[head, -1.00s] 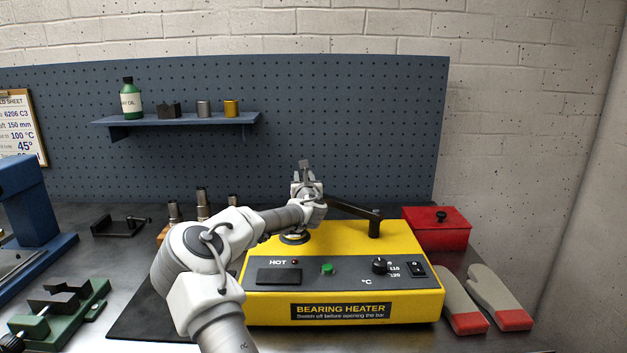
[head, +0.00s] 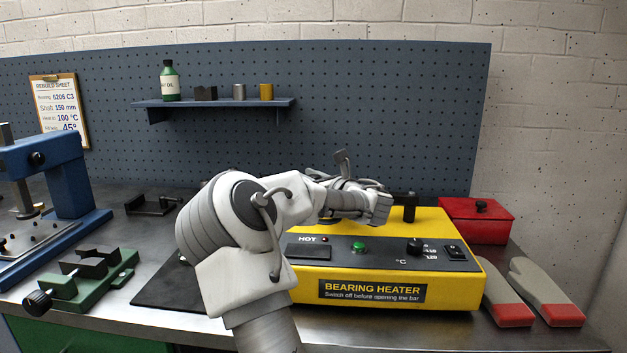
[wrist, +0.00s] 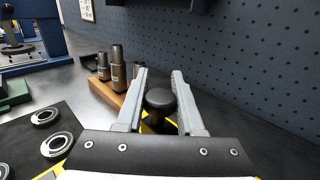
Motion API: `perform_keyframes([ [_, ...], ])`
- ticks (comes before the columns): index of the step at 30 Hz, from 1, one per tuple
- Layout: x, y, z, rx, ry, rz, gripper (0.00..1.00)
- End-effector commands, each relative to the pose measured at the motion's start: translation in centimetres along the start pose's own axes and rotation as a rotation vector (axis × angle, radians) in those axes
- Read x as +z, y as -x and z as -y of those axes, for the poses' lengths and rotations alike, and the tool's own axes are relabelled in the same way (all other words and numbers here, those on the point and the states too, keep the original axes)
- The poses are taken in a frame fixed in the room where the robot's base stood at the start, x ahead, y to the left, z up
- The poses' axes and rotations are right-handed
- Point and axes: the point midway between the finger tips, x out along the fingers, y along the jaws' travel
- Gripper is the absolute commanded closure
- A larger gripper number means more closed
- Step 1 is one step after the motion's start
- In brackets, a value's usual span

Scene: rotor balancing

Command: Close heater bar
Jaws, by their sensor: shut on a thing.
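The yellow bearing heater (head: 450,285) stands at the right of the bench in the head view. Its dark pivot post (head: 409,207) rises at the back right of the top. The heater bar is mostly hidden behind my arm in the head view. In the wrist view, a round black knob (wrist: 160,99), seemingly the bar's handle, sits between the two grey fingers of my gripper (wrist: 158,76), which is shut on it. A strip of the yellow heater shows below the knob. In the head view my wrist lies low over the heater's top, and the fingertips are hidden.
A red lidded box (head: 476,222) and grey-red mitts (head: 545,290) lie right of the heater. In the wrist view, a wooden block with metal sleeves (wrist: 118,92) and bearing rings on a dark mat (wrist: 25,140) lie left. A pegboard (head: 400,110) stands behind.

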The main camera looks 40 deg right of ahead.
Motion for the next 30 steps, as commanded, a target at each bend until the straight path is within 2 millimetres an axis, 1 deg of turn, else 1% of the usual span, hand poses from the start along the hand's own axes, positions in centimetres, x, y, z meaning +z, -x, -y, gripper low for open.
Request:
perform_keyframes([
  [3,-0.1,0.7,-0.7,0.039,0.001,0.002,1.00],
  [9,0.0,1.2,-1.4,0.073,0.001,0.000,1.00],
  [21,-0.1,1.4,-1.6,0.081,-0.001,-0.002,1.00],
  [22,-0.1,1.4,-1.6,0.081,-0.001,-0.002,0.60],
  [26,-0.1,1.4,-1.5,0.080,-0.001,-0.002,0.36],
  [27,-0.1,1.3,-1.5,0.080,-0.001,-0.001,0.34],
  [30,0.0,1.3,-1.5,0.079,0.000,-0.001,0.34],
])
